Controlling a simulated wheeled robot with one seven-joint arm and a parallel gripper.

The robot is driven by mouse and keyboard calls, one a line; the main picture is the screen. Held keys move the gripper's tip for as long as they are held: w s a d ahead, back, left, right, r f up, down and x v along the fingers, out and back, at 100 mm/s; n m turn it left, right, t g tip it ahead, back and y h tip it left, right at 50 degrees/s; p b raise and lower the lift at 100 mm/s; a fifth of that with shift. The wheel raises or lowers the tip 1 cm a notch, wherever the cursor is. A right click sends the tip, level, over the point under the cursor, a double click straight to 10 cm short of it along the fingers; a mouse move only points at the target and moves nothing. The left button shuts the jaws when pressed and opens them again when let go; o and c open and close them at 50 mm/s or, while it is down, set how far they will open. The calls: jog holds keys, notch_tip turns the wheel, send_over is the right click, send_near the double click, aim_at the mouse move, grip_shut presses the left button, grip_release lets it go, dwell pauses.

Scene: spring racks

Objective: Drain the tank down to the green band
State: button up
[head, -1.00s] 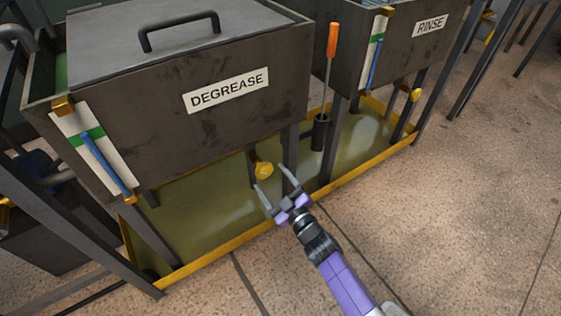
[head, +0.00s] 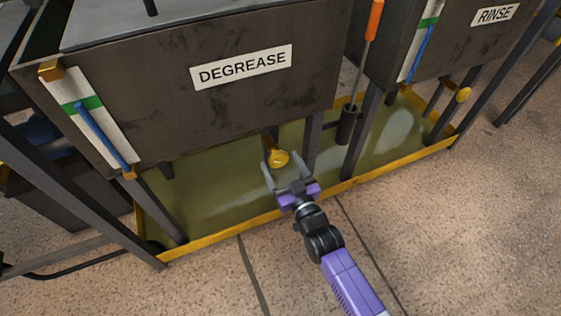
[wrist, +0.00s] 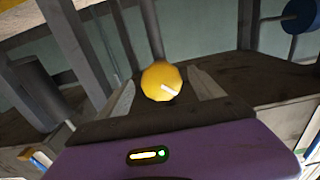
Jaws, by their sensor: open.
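The grey DEGREASE tank (head: 150,110) stands on legs in the head view. On its left front is a white gauge plate (head: 75,93) with a green band (head: 88,104) and a blue sight tube (head: 100,135); the liquid level in the tube is too small to read. A yellow valve knob (head: 278,159) hangs below the tank. My gripper (head: 285,168) is open, with its fingertips close to the knob, one on each side. In the wrist view the yellow knob (wrist: 161,81) sits between the fingers; contact cannot be told.
A yellow-rimmed drip tray (head: 215,240) with greenish liquid lies under the tanks. The RINSE tank (head: 460,50) with its own yellow knob (head: 463,95) stands at right. An orange-handled tool (head: 374,20) stands in a dark holder (head: 347,125) between them. The floor in front is clear.

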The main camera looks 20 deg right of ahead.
jog(key=shift+w, duration=0.95)
jog(key=shift+a, duration=0.1)
jog(key=shift+c, duration=0.5)
jog(key=c, duration=1.3)
jog(key=shift+o, duration=0.2)
jog(key=shift+m, duration=0.4)
jog(key=m+b, duration=0.1)
jog(key=m, duration=0.2)
jog(key=shift+f+m, duration=0.1)
jog(key=shift+m, duration=0.2)
jog(key=shift+m+b, duration=0.9)
jog(key=shift+m, duration=1.4)
